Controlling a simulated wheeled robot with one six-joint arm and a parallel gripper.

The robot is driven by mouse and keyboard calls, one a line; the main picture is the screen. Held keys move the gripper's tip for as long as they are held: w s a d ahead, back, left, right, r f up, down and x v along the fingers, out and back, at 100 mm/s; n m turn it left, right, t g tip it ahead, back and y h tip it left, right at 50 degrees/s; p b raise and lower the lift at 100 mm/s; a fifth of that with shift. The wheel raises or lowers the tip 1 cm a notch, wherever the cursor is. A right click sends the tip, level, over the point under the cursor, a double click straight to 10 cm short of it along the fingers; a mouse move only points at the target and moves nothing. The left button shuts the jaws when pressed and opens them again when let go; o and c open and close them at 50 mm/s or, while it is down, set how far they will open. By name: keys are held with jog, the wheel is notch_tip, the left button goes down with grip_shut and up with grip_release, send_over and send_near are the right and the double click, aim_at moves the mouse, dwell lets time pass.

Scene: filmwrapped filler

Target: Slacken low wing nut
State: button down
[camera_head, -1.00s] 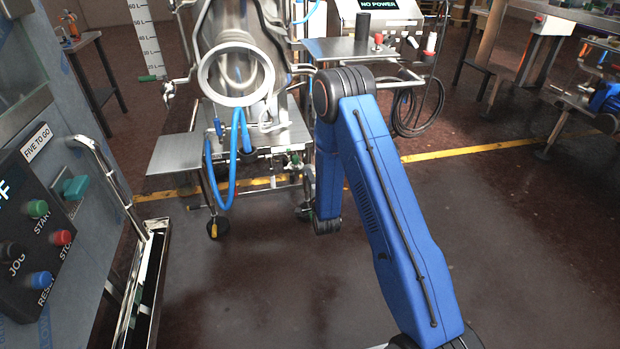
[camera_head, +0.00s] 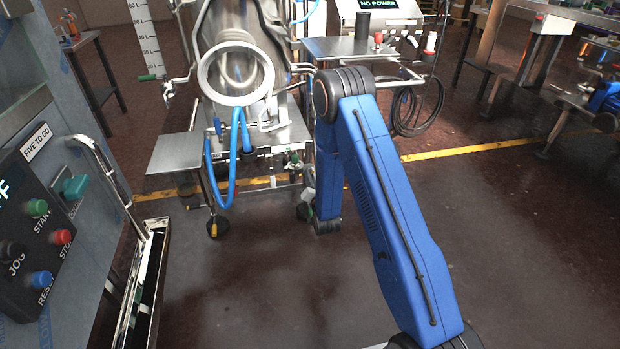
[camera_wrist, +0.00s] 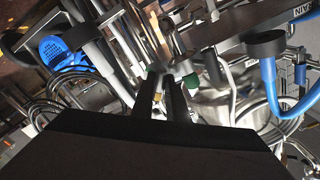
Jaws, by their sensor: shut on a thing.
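My gripper (camera_wrist: 162,84) shows in the wrist view as two dark fingers reaching up from the lower middle into the machine's pipework. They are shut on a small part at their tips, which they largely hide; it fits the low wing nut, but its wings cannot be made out. A small brass-coloured piece (camera_wrist: 157,98) shows between the fingers. A green piece (camera_wrist: 190,82) is just right of the tips. In the head view my blue arm hides the gripper. The steel machine (camera_head: 236,110) stands beyond it, with small green-handled fittings (camera_head: 293,160) low on its frame.
Blue hoses (camera_head: 222,182) hang from the machine; one also loops at the right of the wrist view (camera_wrist: 278,95). A steel side shelf (camera_head: 182,153) juts left. A control panel (camera_head: 35,230) stands near left. The floor (camera_head: 500,250) at right is clear.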

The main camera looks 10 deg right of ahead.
jog(key=shift+f+n, duration=0.1)
jog(key=shift+n, duration=2.1)
jog(key=c, duration=1.7)
grip_release()
jog(key=shift+c, duration=0.2)
